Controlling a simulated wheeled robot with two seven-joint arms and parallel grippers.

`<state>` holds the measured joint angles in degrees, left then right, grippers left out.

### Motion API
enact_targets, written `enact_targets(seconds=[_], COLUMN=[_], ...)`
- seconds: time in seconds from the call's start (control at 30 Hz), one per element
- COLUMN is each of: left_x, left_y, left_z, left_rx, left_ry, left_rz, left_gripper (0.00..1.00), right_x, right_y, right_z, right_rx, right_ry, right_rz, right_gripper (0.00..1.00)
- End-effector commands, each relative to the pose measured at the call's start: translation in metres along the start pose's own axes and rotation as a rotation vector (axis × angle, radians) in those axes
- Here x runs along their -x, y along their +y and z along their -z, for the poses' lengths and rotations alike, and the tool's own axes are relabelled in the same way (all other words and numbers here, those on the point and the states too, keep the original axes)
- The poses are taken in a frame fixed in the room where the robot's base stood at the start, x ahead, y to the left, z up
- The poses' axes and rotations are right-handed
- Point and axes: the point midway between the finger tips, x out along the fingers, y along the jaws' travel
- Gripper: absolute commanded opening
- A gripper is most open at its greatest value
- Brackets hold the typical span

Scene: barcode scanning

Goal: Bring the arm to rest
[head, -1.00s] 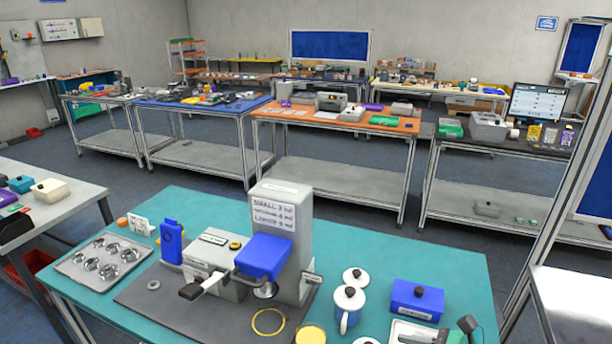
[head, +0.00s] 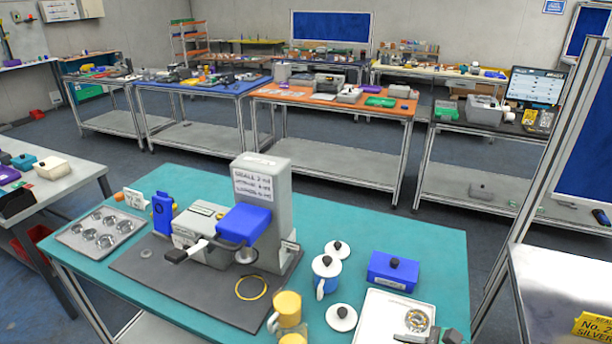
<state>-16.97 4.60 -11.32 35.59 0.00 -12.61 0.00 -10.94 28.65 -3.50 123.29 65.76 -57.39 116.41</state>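Neither of my grippers nor my arms shows in the head view. The nearest table (head: 420,238) has a teal top. On it stands a grey machine (head: 262,190) with a blue block and a text label on its upright part. A dark mat (head: 190,288) lies under the machine. A blue box (head: 393,271) with a dark knob and a white tray (head: 372,322) sit to the right. No barcode scanner can be clearly made out on this table.
A metal tray with round cups (head: 70,236) lies at the table's left. White-lidded mugs (head: 327,272) and yellow cups (head: 288,307) stand near its front. A grey table (head: 75,180) is at left, another (head: 540,290) at right. Workbenches line the back, with open floor between.

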Motion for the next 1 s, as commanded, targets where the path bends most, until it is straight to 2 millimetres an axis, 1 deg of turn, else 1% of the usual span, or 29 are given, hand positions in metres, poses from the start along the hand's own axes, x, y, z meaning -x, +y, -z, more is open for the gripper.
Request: enact_targets(seconds=[0.17, 0.23, 0.47, 0.6, 0.8, 1.0], left_x=[0.000, 0.000, 0.000, 0.000, 0.000, 0.000], left_y=[0.000, 0.002, 0.003, 0.003, 0.003, 0.002], left_z=[-0.001, -0.003, -0.004, -0.004, -0.004, -0.004], left_rx=[-0.002, -0.002, -0.003, -0.003, -0.003, -0.002], left_ry=[-0.001, -0.003, -0.004, -0.004, -0.005, -0.005], left_rz=[0.000, -0.002, -0.004, -0.004, -0.003, -0.003], left_gripper=[0.32, 0.32, 0.32, 0.32, 0.32, 0.32], right_x=[-0.004, -0.005, -0.001, 0.009, 0.031, 0.053], right_y=[0.025, 0.036, 0.083, 0.108, 0.137, 0.155], right_z=[0.009, 0.013, 0.033, 0.044, 0.058, 0.066], right_rx=[0.217, 0.333, 0.838, 1.139, 1.515, 1.755], right_ry=[0.068, 0.104, 0.256, 0.341, 0.430, 0.460], right_rz=[-0.030, -0.050, -0.179, -0.300, -0.522, -0.731], right_gripper=[0.36, 0.36, 0.36, 0.36, 0.36, 0.36])
